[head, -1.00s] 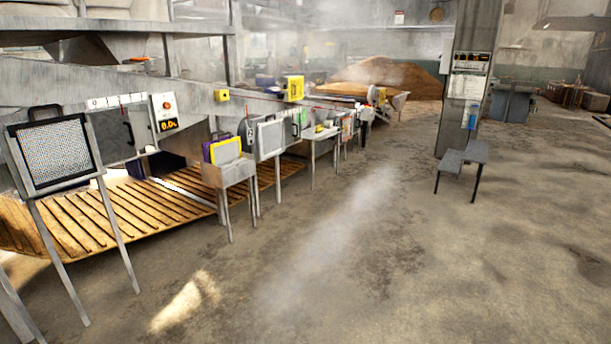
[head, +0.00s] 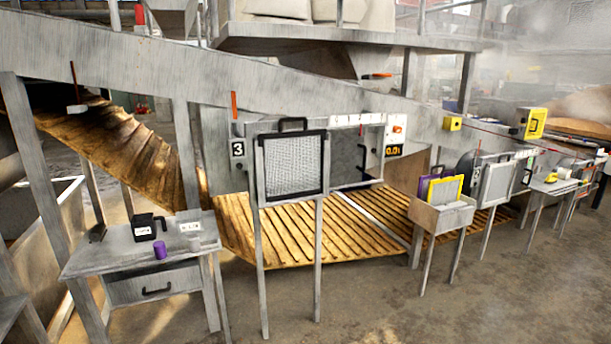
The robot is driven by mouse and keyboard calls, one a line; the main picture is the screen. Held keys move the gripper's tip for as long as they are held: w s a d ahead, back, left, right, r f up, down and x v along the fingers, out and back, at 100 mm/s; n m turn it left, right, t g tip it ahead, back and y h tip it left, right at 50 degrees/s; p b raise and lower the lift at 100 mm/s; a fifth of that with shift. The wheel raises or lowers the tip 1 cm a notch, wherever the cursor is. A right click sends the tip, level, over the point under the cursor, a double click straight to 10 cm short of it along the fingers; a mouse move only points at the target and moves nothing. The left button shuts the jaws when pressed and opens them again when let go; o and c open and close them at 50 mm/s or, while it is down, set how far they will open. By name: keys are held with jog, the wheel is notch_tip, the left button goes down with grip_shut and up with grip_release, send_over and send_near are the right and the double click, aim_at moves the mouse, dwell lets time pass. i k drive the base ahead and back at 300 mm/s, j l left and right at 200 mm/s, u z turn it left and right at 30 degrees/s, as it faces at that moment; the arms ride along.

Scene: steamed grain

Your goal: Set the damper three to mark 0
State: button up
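A plate with the number 3 (head: 238,149) is fixed to the left side of a grey metal cabinet on the sloping duct. The cabinet has a framed mesh panel (head: 292,168) with a black top handle. To its right, a grey recess holds a black curved handle (head: 362,155) below a white strip with marks (head: 357,119) too small to read. An upright orange-red handle (head: 234,105) stands just above the number plate. Which of these is the damper's own lever, and its setting, I cannot tell. My gripper is not in view.
A small display (head: 394,151) glows right of the recess. A grey side table (head: 145,245) with a black jug (head: 148,227) and purple cup (head: 160,250) stands at left. A bin with framed screens (head: 440,212) stands at right. Floor in front (head: 400,315) is clear.

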aim_at(349, 151)
jog(key=i+j, duration=0.1)
jog(key=i, duration=0.35)
jog(key=i+j+u, duration=0.1)
jog(key=i, duration=0.35)
jog(key=i+j+z, duration=0.2)
jog(key=i+z, duration=0.2)
jog(key=i+j+z, duration=0.2)
jog(key=j+z, duration=0.2)
jog(key=i+j+z, duration=0.45)
jog(key=j+z, duration=0.3)
